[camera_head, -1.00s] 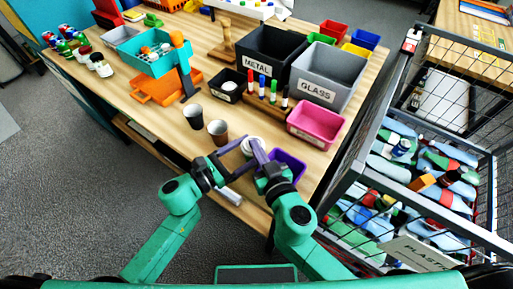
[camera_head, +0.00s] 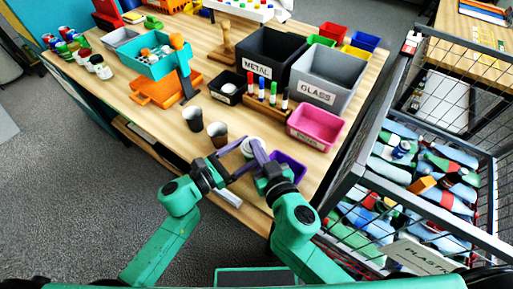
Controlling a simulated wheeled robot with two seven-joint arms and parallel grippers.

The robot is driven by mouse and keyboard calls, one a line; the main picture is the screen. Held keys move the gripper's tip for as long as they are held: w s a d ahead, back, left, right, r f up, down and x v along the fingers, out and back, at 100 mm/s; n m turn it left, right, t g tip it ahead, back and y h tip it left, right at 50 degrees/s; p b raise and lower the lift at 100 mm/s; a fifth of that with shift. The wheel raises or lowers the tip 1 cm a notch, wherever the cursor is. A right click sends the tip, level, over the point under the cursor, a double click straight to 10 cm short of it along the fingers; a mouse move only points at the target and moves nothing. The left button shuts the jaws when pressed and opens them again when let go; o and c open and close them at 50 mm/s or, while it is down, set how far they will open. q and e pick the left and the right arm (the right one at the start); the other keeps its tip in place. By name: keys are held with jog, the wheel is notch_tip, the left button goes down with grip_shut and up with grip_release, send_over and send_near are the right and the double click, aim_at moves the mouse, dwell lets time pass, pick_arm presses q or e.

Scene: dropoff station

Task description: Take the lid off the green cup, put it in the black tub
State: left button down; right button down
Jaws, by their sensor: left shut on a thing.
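A white round top (camera_head: 249,144), which looks like a lid, shows between my two grippers near the table's front edge. The cup under it is mostly hidden by the purple fingers, so I cannot make out its green colour. My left gripper (camera_head: 238,158) reaches it from the left and is shut on what appears to be this cup. My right gripper (camera_head: 257,160) is close against it from the right; its finger gap is hidden. The small black tub (camera_head: 225,97) stands farther back, left of the marker rack, with a white round thing in it.
A purple bin (camera_head: 290,168) and a pink bin (camera_head: 314,128) are at the right. A marker rack (camera_head: 265,107) and larger METAL (camera_head: 257,70) and GLASS (camera_head: 318,94) bins stand behind.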

pick_arm(q)
jog(key=shift+f, duration=0.1)
pick_arm(e)
jog(key=shift+r, duration=0.15)
jog(key=shift+r, duration=0.1)
jog(key=shift+r+n+g+y, duration=0.4)
jog(key=shift+n+y, duration=0.3)
jog(key=shift+y, duration=0.3)
jog(key=shift+r+m+t+h, duration=0.4)
jog(key=shift+r+m+h, duration=0.25)
jog(key=shift+h, duration=0.35)
jog(key=shift+f, duration=0.1)
jog(key=c, duration=1.5)
grip_release()
jog(key=o, duration=0.4)
jog(key=shift+s, duration=0.1)
